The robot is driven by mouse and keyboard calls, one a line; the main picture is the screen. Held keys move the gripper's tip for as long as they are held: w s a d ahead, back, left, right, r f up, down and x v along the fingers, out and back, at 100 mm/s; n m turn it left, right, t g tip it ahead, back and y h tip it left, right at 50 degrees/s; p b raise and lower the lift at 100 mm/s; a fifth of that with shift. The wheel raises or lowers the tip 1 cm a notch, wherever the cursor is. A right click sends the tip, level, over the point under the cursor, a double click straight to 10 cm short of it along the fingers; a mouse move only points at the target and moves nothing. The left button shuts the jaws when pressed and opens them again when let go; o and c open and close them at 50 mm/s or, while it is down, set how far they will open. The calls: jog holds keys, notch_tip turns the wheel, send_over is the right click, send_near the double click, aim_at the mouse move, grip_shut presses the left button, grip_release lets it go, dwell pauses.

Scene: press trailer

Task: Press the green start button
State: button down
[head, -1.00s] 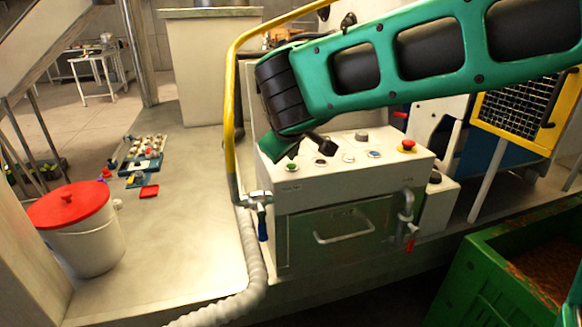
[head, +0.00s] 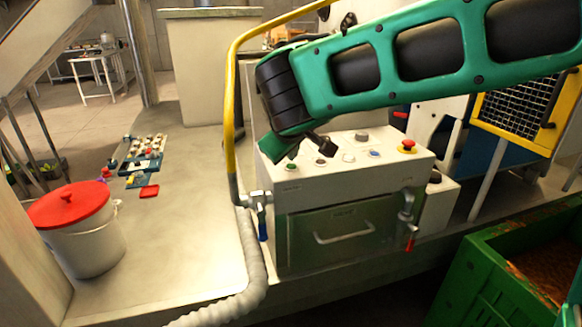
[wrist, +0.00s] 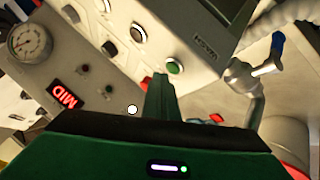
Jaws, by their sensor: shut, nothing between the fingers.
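The green start button (head: 291,167) sits at the front left of the white control box's top. It also shows in the wrist view (wrist: 175,67), as a round green cap in a pale ring. My gripper (head: 292,154) is shut and empty, just above the green button in the head view. In the wrist view my closed fingers (wrist: 158,80) point up the picture, with their tip just left of and below the button. I cannot tell whether the tip touches it. The button's cap is only partly clear in the head view.
Other buttons and a red stop knob (head: 407,146) share the white box top (head: 345,178). A yellow rail (head: 229,110) and a valve (head: 257,200) stand close on the left.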

jog(key=shift+f, duration=0.35)
jog(key=shift+f, duration=0.35)
dwell(0.9)
jog(key=shift+r, duration=0.8)
notch_tip(320, 180, up, 5)
dwell(0.6)
dwell(0.4)
